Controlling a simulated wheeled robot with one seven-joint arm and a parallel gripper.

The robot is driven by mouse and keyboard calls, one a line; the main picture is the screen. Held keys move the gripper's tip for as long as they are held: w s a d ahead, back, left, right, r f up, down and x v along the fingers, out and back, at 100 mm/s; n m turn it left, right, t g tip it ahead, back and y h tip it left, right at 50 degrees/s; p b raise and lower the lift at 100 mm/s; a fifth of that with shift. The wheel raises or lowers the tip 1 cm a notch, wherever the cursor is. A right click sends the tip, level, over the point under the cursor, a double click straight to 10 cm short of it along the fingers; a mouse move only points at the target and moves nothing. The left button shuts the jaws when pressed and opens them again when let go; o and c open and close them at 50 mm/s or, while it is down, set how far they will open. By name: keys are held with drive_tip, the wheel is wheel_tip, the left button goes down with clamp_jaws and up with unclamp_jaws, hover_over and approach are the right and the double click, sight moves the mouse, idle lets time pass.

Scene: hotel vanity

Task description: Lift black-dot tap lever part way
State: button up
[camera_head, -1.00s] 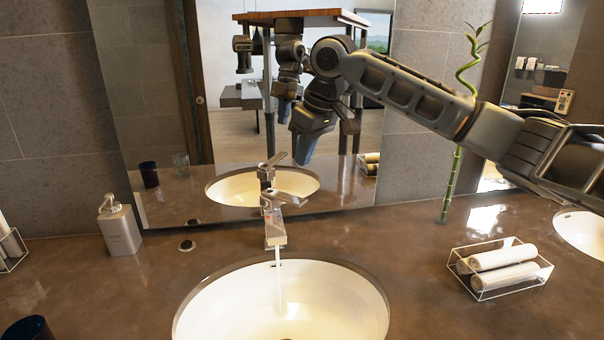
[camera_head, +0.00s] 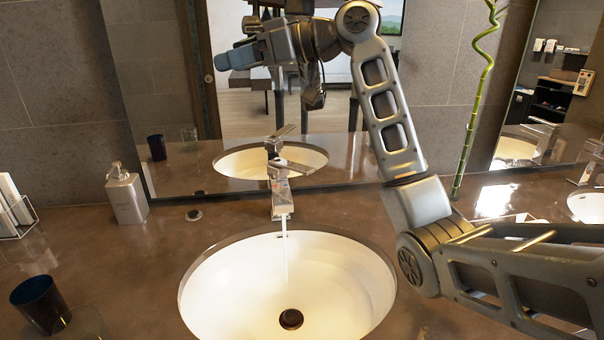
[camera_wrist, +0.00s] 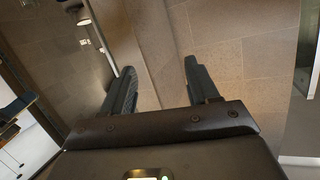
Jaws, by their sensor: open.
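The chrome tap (camera_head: 281,197) stands at the back rim of the white basin (camera_head: 340,290), with a thin stream of water running from its spout. Its flat lever (camera_head: 297,166) sits on top; I cannot make out a black dot on it. My gripper (camera_head: 228,56) is high above and left of the tap, pointing left, apart from it. In the wrist view, my gripper (camera_wrist: 160,82) shows two dark fingers spread apart with nothing between them; tiled wall lies beyond, and the tap is not in that view.
A mirror (camera_head: 165,95) behind the counter reflects the tap and basin. A soap dispenser (camera_head: 125,195) stands left of the tap, and a dark cup (camera_head: 40,303) is at front left. My arm covers much of the right counter. The space just above the tap is clear.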

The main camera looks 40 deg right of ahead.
drive_tip(key=s+d+f+m+t+h+b, duration=0.25)
drive_tip(key=d+f+t, duration=0.3)
drive_tip(key=f, duration=0.65)
drive_tip(key=m+h, duration=0.3)
drive_tip(key=h, duration=0.2)
approach(301, 167)
drive_tip(key=shift+w+a+f+n, duration=0.1)
drive_tip(key=shift+w+a+n, duration=0.05)
drive_tip(key=shift+w, duration=0.4)
drive_tip(key=shift+w+a+f+n, duration=0.1)
drive_tip(key=shift+w+a, duration=0.05)
drive_tip(key=shift+w, duration=0.4)
drive_tip(key=shift+t, duration=0.25)
drive_tip(key=w, duration=0.8)
drive_tip(key=shift+a+f+p, duration=0.25)
drive_tip(key=shift+p, duration=0.15)
drive_tip(key=shift+s, duration=0.1)
drive_tip(key=shift+c, duration=0.3)
clamp_jaws()
